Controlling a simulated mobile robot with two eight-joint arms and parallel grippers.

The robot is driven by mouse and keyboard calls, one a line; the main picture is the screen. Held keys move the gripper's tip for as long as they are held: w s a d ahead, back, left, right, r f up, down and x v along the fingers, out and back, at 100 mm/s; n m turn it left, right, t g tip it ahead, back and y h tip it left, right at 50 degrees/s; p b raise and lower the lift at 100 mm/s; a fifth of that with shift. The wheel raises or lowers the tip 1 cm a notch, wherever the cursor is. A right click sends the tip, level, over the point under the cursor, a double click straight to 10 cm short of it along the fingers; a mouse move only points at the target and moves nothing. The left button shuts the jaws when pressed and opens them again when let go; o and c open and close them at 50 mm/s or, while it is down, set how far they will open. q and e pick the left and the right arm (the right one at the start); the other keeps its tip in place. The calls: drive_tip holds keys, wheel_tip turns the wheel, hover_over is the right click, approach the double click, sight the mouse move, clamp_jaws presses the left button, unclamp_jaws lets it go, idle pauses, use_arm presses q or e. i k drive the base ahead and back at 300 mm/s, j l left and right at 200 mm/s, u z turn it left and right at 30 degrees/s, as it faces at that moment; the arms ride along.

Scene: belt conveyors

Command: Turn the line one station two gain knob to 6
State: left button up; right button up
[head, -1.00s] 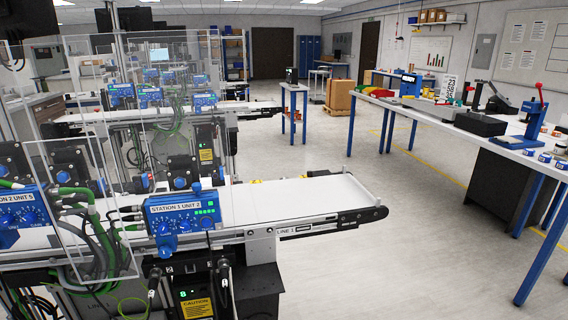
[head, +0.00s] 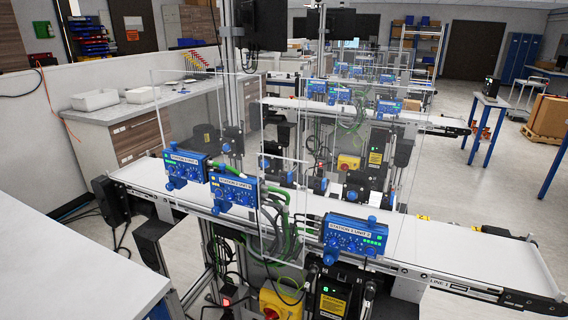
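The line one belt (head: 455,246) runs across the front of the head view, with its LINE 1 label at the right end. A blue control box labelled station 1 unit 2 (head: 355,236) is mounted on its near side, right of centre. It has small dark knobs and lit green indicators, but the knob markings are too small to read. Two more blue boxes sit to its left, one labelled station 2 (head: 234,190) and another at the far left (head: 185,167). Neither of my grippers is in view.
Clear panels (head: 215,120) stand around the left boxes, and green cables hang between them. A white table (head: 70,262) fills the lower left. A yellow box (head: 282,303) sits below the belt. More conveyors stand behind. Open floor lies at right.

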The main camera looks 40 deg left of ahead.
sight(244, 200)
drive_tip(key=u, duration=1.65)
